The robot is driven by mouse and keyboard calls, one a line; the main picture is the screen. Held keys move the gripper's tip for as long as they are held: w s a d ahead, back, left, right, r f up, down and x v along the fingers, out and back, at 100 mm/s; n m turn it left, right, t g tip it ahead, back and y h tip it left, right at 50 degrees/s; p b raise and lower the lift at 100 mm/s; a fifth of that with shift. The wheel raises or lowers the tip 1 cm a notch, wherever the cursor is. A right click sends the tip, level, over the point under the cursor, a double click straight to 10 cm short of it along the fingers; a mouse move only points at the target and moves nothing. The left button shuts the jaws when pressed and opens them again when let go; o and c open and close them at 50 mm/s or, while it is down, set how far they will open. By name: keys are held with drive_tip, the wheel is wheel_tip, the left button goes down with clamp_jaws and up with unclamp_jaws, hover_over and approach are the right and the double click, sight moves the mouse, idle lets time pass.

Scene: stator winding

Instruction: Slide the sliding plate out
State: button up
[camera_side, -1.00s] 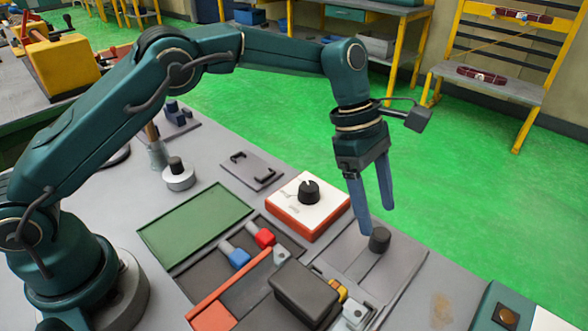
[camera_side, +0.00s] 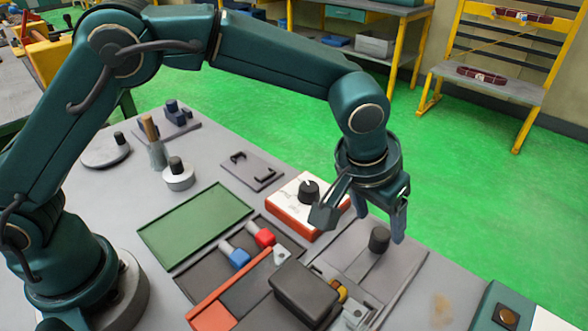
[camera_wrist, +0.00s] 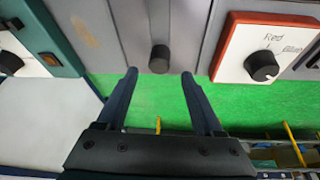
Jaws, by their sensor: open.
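The sliding plate (camera_side: 350,262) is a flat grey panel at the right part of the table, with a black cylindrical knob (camera_side: 379,240) standing on it. In the wrist view the plate (camera_wrist: 150,18) is a grey strip running away from the table edge, and its knob (camera_wrist: 159,58) is ahead of the fingertips, between their lines. My gripper (camera_side: 380,226) is open and empty, above the table right by the knob in the side view. In the wrist view the fingers of my gripper (camera_wrist: 160,72) are spread apart, with green floor between them. Contact with the knob cannot be seen.
A white and red dial box (camera_side: 300,208) stands close behind the plate; it also shows in the wrist view (camera_wrist: 262,45). A dark block (camera_side: 305,290) and red and blue plugs (camera_side: 262,237) lie in front. A teal box (camera_side: 500,310) is at the lower right.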

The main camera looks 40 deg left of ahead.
sight(382, 232)
drive_tip(key=shift+d+m, duration=0.1)
drive_tip(key=shift+m, duration=0.4)
drive_tip(key=shift+w+f, duration=0.1)
drive_tip(key=shift+f, duration=0.1)
drive_tip(key=shift+x, duration=2.25)
drive_tip(key=shift+w, duration=0.1)
clamp_jaws()
